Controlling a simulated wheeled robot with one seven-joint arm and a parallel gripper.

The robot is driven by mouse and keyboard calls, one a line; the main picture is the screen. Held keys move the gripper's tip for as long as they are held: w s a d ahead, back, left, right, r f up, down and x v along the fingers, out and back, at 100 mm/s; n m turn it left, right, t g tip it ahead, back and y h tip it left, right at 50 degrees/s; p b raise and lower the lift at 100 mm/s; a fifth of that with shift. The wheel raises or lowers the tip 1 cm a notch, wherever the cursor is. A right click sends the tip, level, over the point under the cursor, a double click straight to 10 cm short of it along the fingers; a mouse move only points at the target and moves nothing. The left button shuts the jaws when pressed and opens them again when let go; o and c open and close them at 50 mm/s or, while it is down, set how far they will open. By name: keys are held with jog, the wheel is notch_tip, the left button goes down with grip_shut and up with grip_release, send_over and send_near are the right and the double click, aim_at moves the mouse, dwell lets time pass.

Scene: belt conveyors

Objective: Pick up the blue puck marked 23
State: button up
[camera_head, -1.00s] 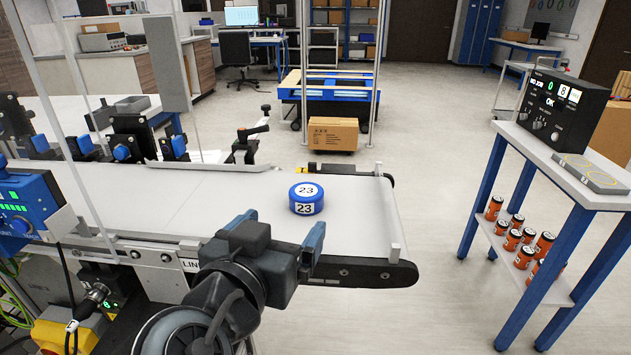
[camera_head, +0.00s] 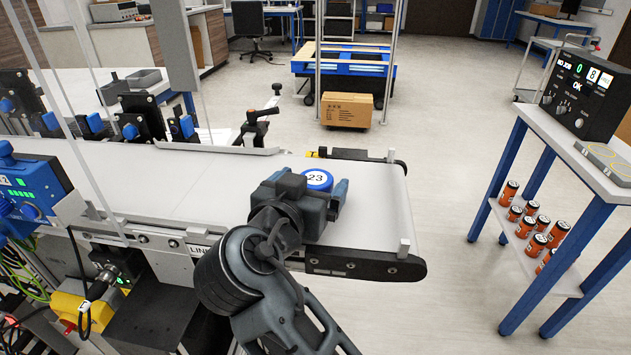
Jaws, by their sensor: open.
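The blue puck (camera_head: 318,179) has a white top marked 23. It sits on the light grey conveyor belt (camera_head: 225,192) near the belt's right end. My gripper (camera_head: 322,190) is over the belt at the puck, with its body covering the puck's left and near side. The blue-grey right finger shows just to the right of the puck; the other finger is mostly hidden. The jaws are open. Whether either finger touches the puck cannot be told.
Small posts (camera_head: 404,248) stand at the belt's right end. A control box (camera_head: 22,196) is at the left, and black clamps with blue knobs line the far side. A side table (camera_head: 562,145) with a display box and orange cans stands at the right, across clear floor.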

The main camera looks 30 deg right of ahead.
jog(key=c, duration=1.2)
jog(key=shift+o, duration=0.2)
